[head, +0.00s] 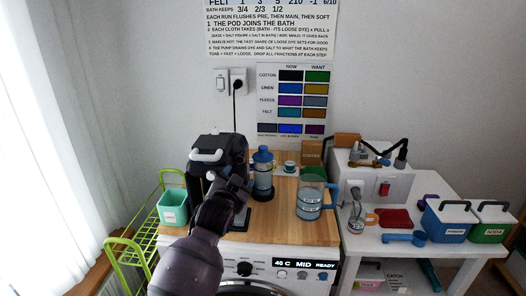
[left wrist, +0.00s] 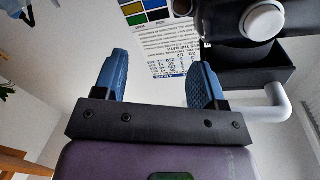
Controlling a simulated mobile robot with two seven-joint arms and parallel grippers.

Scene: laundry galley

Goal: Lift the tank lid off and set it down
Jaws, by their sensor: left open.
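A black coffee machine (head: 233,148) stands on the wooden top at the left. A pale grey handle or knob (head: 208,156) shows on its upper part; I cannot tell for sure which part is the tank lid. In the left wrist view the dark machine (left wrist: 282,62) fills the upper right, with a round white knob (left wrist: 263,20) and a pale bent handle (left wrist: 276,106). My left gripper (head: 236,186) is in front of the machine and hides part of it. Its blue fingers (left wrist: 160,82) are apart, with nothing between them. My right gripper is out of view.
A blue-topped bottle (head: 263,178) and a clear jug (head: 309,200) stand right of the machine. Bare wood (head: 280,222) lies in front of the bottle.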

